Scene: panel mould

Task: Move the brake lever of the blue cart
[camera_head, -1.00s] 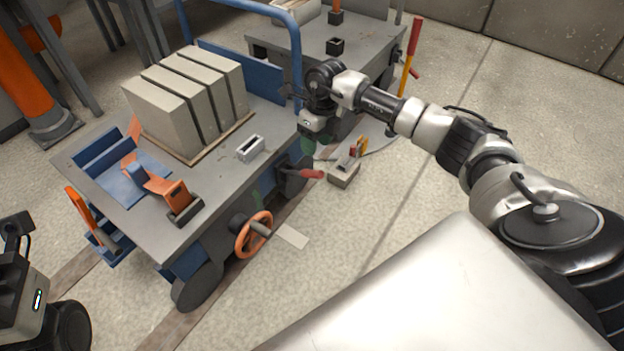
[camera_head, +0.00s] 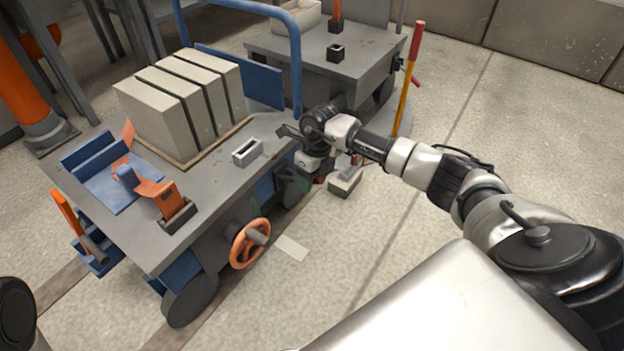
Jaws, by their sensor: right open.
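The blue cart (camera_head: 215,190) stands on the left with a grey top and a blue push bar. Its brake lever is mostly hidden behind my right gripper (camera_head: 308,176); only a small bit of red (camera_head: 320,181) shows there, by the cart's right side. My right gripper points down beside that side, low near the wheel. It is open; its fingertips are hard to make out, and I cannot tell whether they touch the lever. Only a dark rounded part, probably of my left arm, shows at the lower left; the left gripper is out of sight.
Grey blocks (camera_head: 165,118) stand on the cart top. An orange handwheel (camera_head: 250,243) sticks out of its near side. A second grey cart (camera_head: 330,55) and a red-and-yellow pole (camera_head: 408,80) stand behind. The floor to the right is clear.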

